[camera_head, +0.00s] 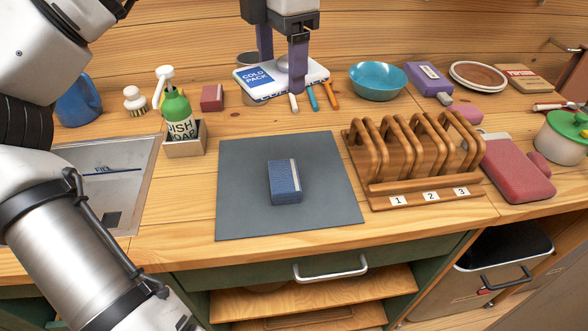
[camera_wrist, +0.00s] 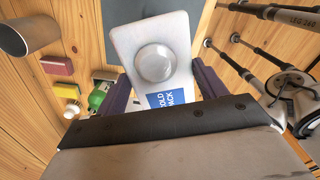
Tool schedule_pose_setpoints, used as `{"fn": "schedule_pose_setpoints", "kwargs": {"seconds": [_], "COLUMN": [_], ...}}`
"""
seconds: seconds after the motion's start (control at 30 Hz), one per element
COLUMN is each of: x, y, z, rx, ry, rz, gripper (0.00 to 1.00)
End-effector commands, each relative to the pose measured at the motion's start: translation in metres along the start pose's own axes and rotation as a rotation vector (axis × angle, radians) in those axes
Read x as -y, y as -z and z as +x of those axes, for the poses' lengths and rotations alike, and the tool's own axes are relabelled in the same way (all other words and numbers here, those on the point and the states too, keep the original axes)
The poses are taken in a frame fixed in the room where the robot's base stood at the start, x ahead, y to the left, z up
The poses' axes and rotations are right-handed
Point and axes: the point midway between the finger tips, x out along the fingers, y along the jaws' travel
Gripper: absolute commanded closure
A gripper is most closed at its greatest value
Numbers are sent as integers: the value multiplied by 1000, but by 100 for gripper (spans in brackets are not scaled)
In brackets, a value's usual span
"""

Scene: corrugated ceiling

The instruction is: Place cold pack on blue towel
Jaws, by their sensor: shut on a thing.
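The cold pack (camera_head: 308,74) is a white slab with a blue label, at the back of the counter in the head view. My gripper (camera_head: 281,72) is shut on it, with one purple finger at each side. The wrist view shows the cold pack (camera_wrist: 153,65) between the purple fingers (camera_wrist: 163,88), with a round clear dome on its face. I cannot tell whether it touches the counter. The blue towel (camera_head: 284,182) is a small folded block with a pale stripe, lying on a dark grey mat (camera_head: 240,205), apart from my gripper.
A wooden rack (camera_head: 410,160) with numbered slots stands right of the mat. A green soap bottle (camera_head: 178,112) in a holder and a sink (camera_head: 110,180) are left. Three pens (camera_head: 312,97) lie before the cold pack. A teal bowl (camera_head: 377,80) is right of it.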

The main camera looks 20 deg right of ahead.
Motion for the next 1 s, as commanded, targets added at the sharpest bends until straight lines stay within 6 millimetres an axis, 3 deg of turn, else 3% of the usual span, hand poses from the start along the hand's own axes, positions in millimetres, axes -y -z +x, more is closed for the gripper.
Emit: {"fn": "schedule_pose_setpoints", "kwargs": {"seconds": [0.6, 0.87, 1.0], "x": [1, 0, 0], "y": [0, 0, 1], "z": [140, 161, 181], "rx": [-1, 0, -1], "ry": [3, 1, 3], "rz": [4, 2, 3], "gripper": [56, 56, 56]}}
